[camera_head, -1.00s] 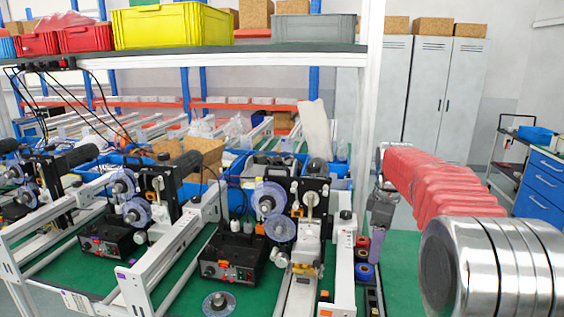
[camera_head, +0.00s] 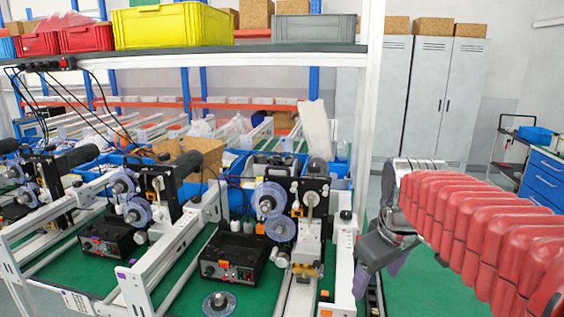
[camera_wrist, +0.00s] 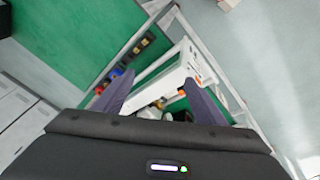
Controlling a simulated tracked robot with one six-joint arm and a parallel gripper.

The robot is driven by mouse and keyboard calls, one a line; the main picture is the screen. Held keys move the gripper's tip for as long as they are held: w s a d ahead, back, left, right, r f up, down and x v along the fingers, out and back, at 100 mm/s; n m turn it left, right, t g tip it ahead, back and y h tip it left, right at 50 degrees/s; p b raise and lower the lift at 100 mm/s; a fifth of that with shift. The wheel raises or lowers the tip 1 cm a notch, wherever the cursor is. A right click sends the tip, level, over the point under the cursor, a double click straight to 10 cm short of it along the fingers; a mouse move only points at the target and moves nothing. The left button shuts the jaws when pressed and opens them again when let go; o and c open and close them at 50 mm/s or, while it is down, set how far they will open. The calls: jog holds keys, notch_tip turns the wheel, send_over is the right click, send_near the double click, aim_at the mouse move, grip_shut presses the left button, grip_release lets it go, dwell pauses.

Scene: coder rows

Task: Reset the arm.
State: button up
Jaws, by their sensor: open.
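My gripper (camera_head: 380,272) is at the right of the bench in the head view, above the green surface beside the white coder frame. Its fingers point down, and part of it is behind my red-sleeved arm. In the wrist view my gripper (camera_wrist: 160,97) shows two purple fingers spread apart with nothing held between them. Below them are the white frame (camera_wrist: 150,85) and the green bench top (camera_wrist: 85,40).
A coder unit (camera_head: 280,215) with clear discs and a black box (camera_head: 233,255) stands just left of my gripper. A shelf post (camera_head: 366,120) rises behind it. Grey lockers (camera_head: 428,100) and a blue drawer cart (camera_head: 543,175) stand farther back.

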jog(key=s+a+f+m+t, duration=0.1)
jog(key=s+f+m, duration=0.1)
jog(key=s, duration=0.5)
jog(key=s+a+f+m+t, duration=0.1)
jog(key=s+a+f+m, duration=0.1)
jog(key=s, duration=0.6)
notch_tip(320, 180, down, 2)
jog(key=shift+f+m, duration=0.1)
jog(key=shift+m, duration=0.7)
jog(key=shift+s, duration=0.1)
jog(key=shift+c, duration=0.2)
